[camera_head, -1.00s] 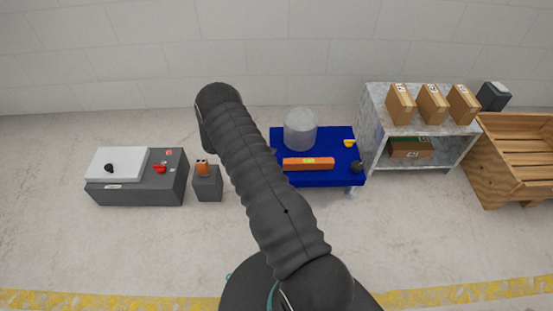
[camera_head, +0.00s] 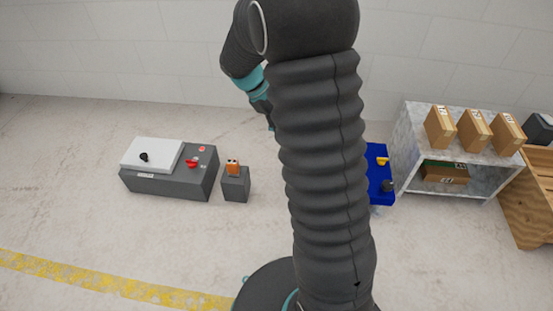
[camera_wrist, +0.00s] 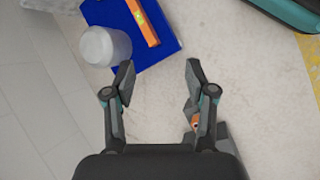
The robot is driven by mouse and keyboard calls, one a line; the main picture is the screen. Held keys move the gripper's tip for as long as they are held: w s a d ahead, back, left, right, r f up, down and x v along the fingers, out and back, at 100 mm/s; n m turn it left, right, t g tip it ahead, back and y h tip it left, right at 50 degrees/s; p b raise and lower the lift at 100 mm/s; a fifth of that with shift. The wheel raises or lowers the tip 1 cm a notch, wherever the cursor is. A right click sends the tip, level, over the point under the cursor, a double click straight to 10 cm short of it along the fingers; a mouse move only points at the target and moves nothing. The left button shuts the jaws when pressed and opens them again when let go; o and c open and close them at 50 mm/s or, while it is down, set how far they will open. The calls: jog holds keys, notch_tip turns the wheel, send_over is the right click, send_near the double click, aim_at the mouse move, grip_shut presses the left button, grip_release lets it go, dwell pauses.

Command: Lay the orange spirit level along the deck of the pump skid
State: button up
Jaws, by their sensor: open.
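The orange spirit level (camera_wrist: 145,22) lies on a blue platform (camera_wrist: 172,43) at the top of the wrist view, beside a pale translucent cylinder (camera_wrist: 104,46). My gripper's jaws are hidden in the head view. I cannot tell for certain which thing is the pump skid.
A grey box with a white top (camera_head: 150,152) and a small grey block (camera_head: 236,186) bearing an orange item (camera_head: 233,167) stand at left. A grey shelf (camera_head: 408,150) with cartons and a wooden crate (camera_head: 530,215) stand at right. The left foreground floor is clear.

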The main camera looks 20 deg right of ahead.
jog(key=s+a+r+m+t+y, duration=0.2)
jog(key=s+a+r, duration=0.4)
jog(key=s, duration=0.5)
jog(key=s+a+r+m+t+y, duration=0.3)
jog(key=s+a+r+t, duration=0.3)
jog(key=s, duration=0.5)
jog(key=shift+a+r+t+y, duration=0.3)
jog(key=shift+r+y, duration=0.1)
jog(key=shift+r, duration=0.35)
jog(key=shift+d, duration=0.15)
